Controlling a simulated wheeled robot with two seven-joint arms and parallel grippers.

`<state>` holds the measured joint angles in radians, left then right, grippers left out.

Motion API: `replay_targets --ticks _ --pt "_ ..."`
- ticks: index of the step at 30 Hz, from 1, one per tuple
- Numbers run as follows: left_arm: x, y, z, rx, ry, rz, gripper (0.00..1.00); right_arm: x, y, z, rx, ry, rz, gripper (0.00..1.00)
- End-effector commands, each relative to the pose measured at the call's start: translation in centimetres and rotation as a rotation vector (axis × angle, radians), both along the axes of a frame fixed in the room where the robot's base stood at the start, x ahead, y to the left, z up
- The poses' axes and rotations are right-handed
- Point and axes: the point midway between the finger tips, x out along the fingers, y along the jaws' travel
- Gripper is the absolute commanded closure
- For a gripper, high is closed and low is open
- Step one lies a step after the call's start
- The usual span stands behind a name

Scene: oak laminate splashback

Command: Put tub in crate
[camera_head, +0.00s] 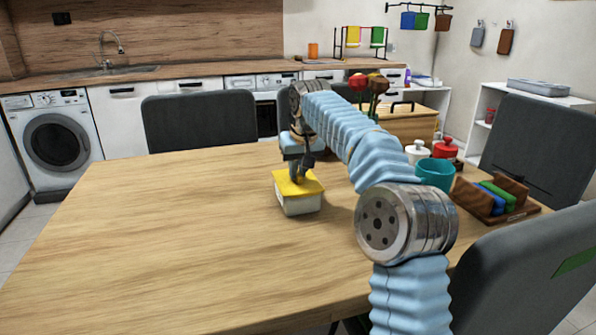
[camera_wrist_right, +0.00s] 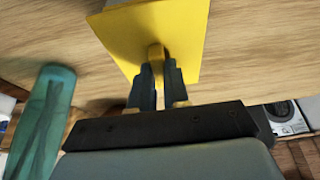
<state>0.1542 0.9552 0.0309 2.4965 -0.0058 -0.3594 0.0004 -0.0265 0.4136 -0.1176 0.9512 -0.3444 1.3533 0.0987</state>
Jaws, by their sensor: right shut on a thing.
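The tub (camera_head: 298,204) is a small white box with a yellow lid (camera_head: 299,184), near the middle of the table. My right gripper (camera_head: 298,175) points down from above and is shut on the knob of the lid. In the right wrist view the fingers (camera_wrist_right: 157,80) close around the yellow knob, and the lid (camera_wrist_right: 150,35) fills the upper middle. I cannot tell whether the tub's base touches the table. A light wooden crate (camera_head: 412,124) with a dark handle stands at the back right, partly hidden by my right arm. My left gripper is not in view.
A teal mug (camera_head: 435,173), a white pot (camera_head: 418,152), a red pot (camera_head: 446,148) and a dark wooden rack (camera_head: 495,199) stand on the right side. Flowers (camera_head: 369,82) rise behind my arm. The table's left half (camera_head: 150,240) is clear. Grey chairs surround the table.

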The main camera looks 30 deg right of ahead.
Motion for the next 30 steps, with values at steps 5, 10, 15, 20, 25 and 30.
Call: replay_targets --ticks 5,10,15,20,25,30 --pt "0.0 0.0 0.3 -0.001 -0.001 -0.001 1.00 0.0 0.0 0.0 0.000 -0.004 0.000 1.00" --pt "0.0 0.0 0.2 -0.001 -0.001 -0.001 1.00 0.0 0.0 -0.1 0.000 -0.004 0.000 1.00" --pt "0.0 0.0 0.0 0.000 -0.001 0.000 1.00 0.0 0.0 -0.5 0.000 -0.002 0.000 0.77" --pt "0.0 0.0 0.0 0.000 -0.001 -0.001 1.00 0.0 0.0 -0.5 0.000 -0.002 0.000 0.59" --pt "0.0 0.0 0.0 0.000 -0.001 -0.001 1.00 0.0 0.0 -0.5 0.000 -0.002 0.000 0.59" --pt "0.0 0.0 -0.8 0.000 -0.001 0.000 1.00 0.0 0.0 -0.8 0.000 -0.003 0.000 0.59"
